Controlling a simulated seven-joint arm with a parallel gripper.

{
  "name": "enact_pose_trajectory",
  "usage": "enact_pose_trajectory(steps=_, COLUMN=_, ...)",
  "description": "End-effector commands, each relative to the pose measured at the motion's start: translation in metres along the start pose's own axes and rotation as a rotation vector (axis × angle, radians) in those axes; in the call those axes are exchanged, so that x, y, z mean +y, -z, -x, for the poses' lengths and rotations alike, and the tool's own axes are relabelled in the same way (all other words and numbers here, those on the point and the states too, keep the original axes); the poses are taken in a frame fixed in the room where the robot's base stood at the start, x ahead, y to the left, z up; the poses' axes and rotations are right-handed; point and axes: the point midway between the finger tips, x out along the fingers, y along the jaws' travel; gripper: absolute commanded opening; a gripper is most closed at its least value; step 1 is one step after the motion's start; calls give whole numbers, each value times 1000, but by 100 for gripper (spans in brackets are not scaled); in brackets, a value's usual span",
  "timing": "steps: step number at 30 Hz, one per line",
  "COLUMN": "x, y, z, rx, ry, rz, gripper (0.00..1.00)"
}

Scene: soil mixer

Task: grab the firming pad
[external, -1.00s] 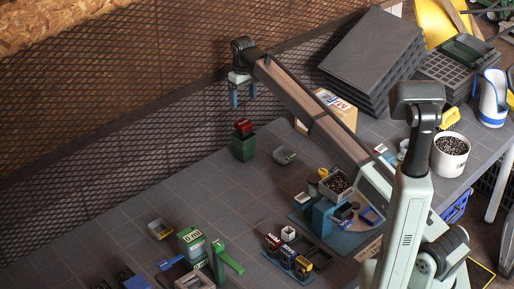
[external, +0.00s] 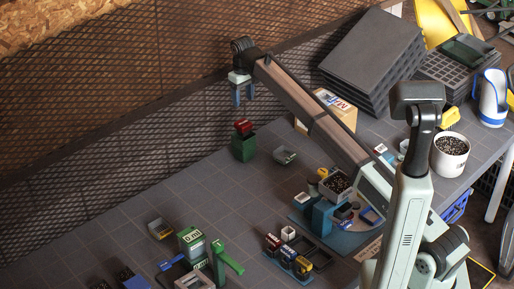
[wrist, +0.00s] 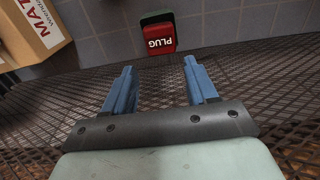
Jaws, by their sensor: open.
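My gripper (external: 244,97) is open and empty, high above the back of the bench near the mesh wall. Its two blue fingers point down, and in the wrist view (wrist: 159,68) they are spread apart with nothing between them. No item is clearly labelled as the firming pad, so I cannot tell which one it is. The nearest item is a red block marked PLUG (wrist: 160,39), on a green stand (external: 243,149). It lies beyond the fingertips in the wrist view, well below my gripper and apart from it.
A cardboard box (external: 331,111) and stacked black trays (external: 372,52) stand at the back right. A blue station (external: 321,217) and a green press (external: 226,258) stand nearer the front. The bench between is mostly clear.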

Motion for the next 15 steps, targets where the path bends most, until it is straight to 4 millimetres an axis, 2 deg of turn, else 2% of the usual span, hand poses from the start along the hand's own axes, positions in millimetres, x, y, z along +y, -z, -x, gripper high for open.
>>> enact_pose_trajectory(steps=2, x=2, y=0, z=0, rx=0, ry=0, rz=-2, gripper=57)
enact_pose_trajectory(steps=5, x=17, y=-1, z=0, rx=0, ry=0, rz=-18, gripper=57)
enact_pose_trajectory(steps=8, x=52, y=-5, z=-2, rx=-2, ry=0, rz=-55, gripper=57)
enact_pose_trajectory(steps=11, x=101, y=-17, z=-6, rx=-6, ry=0, rz=-109, gripper=57)
enact_pose_trajectory(steps=12, x=120, y=-26, z=-9, rx=-7, ry=1, rz=-132, gripper=57)
enact_pose_trajectory(steps=15, x=161, y=-58, z=-18, rx=-12, ry=2, rz=-183, gripper=57)
